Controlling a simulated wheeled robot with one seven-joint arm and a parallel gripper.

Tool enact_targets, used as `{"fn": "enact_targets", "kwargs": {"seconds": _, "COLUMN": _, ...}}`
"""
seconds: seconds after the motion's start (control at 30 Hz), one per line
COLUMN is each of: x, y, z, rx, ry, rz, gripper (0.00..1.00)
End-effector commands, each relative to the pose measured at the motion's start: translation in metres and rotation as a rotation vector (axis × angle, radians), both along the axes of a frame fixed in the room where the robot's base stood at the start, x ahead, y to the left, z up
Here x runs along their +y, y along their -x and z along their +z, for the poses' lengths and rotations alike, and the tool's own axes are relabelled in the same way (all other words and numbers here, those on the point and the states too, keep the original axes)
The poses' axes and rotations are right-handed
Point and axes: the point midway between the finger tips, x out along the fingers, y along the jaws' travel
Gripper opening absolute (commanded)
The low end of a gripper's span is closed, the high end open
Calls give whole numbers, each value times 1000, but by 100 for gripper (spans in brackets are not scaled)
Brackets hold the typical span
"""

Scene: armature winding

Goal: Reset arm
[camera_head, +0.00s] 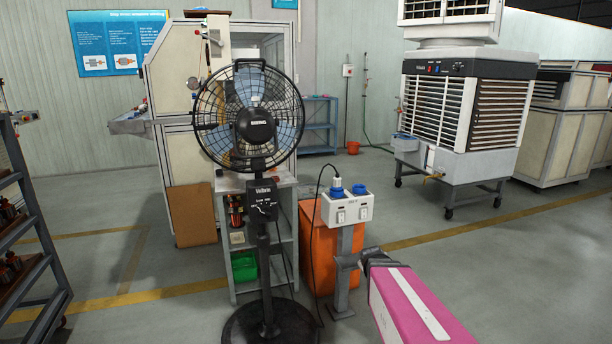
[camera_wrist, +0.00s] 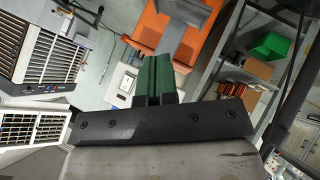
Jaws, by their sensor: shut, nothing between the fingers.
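My gripper (camera_wrist: 160,62) shows in the wrist view. Its two dark green fingers lie side by side, closed, with nothing held between them. A wide dark bracket with screws sits behind them. In the head view my pink and white arm (camera_head: 418,308) reaches in from the lower right. Its dark end (camera_head: 378,257) appears close to the grey post (camera_head: 344,285) of the socket box; I cannot tell whether they touch. The fingers are not clearly visible in the head view.
A black pedestal fan (camera_head: 255,125) stands in front of a shelf with a green bin (camera_head: 244,266). A white socket box (camera_head: 347,208) with blue plugs tops the post, by an orange bin (camera_head: 318,245). An air cooler (camera_head: 465,115) stands back right. Floor to the right is clear.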

Motion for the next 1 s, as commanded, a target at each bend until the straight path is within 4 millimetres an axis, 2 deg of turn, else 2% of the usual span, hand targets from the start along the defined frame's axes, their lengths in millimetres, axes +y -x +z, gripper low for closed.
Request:
{"fn": "enact_targets", "kwargs": {"seconds": 0.03, "x": 4, "y": 18, "z": -5, "rx": 73, "ry": -55, "rz": -58, "gripper": 0}}
{"fn": "enact_targets", "kwargs": {"seconds": 0.3, "x": 36, "y": 111, "z": -26, "rx": 480, "ry": -314, "rz": -366, "gripper": 0}}
{"fn": "enact_targets", "kwargs": {"seconds": 0.4, "x": 47, "y": 139, "z": -26, "rx": 599, "ry": -369, "rz": -448, "gripper": 0}}
{"fn": "enact_targets", "kwargs": {"seconds": 0.5, "x": 55, "y": 157, "z": -24, "rx": 681, "ry": -403, "rz": -502, "gripper": 0}}
{"fn": "enact_targets", "kwargs": {"seconds": 0.63, "x": 60, "y": 168, "z": -23, "rx": 731, "ry": -420, "rz": -533, "gripper": 0}}
{"fn": "enact_targets", "kwargs": {"seconds": 1.0, "x": 60, "y": 168, "z": -23, "rx": 737, "ry": -421, "rz": -537, "gripper": 0}}
